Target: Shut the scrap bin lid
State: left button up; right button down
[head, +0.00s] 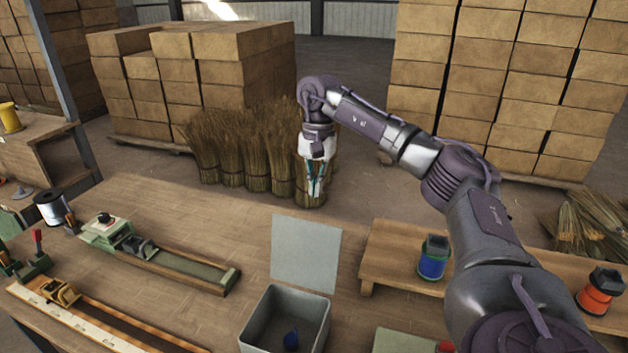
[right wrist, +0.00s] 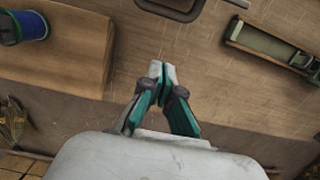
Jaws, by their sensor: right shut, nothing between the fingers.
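My right gripper (head: 316,192) points down beyond the lid, near the bench's far edge, apart from the lid. Its fingers are shut and empty; the fingertips (right wrist: 162,72) also meet in the right wrist view. A dark-rimmed grey shape (right wrist: 172,8) is cut off at that view's top edge; I cannot tell whether it is bin or lid. My left gripper is not in view.
A raised wooden shelf (head: 392,257) right of the lid carries a blue spool (head: 432,262) and an orange spool (head: 595,297). A green clamp fixture (head: 190,268) lies to the left. Straw bundles (head: 230,160) stand beyond the bench. Bare bench (head: 215,210) lies left of the lid.

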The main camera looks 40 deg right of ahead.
pick_arm(q)
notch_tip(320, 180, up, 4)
jog(key=p, duration=0.3)
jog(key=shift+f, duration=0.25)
pick_arm(e)
jog(key=s+a+f, duration=0.1)
jog(key=a+f, duration=0.2)
jog(key=f, duration=0.2)
jog(key=shift+s+a, duration=0.35)
jog(key=shift+s, duration=0.05)
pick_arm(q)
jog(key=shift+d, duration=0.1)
pick_arm(e)
jog(key=shift+f, duration=0.1)
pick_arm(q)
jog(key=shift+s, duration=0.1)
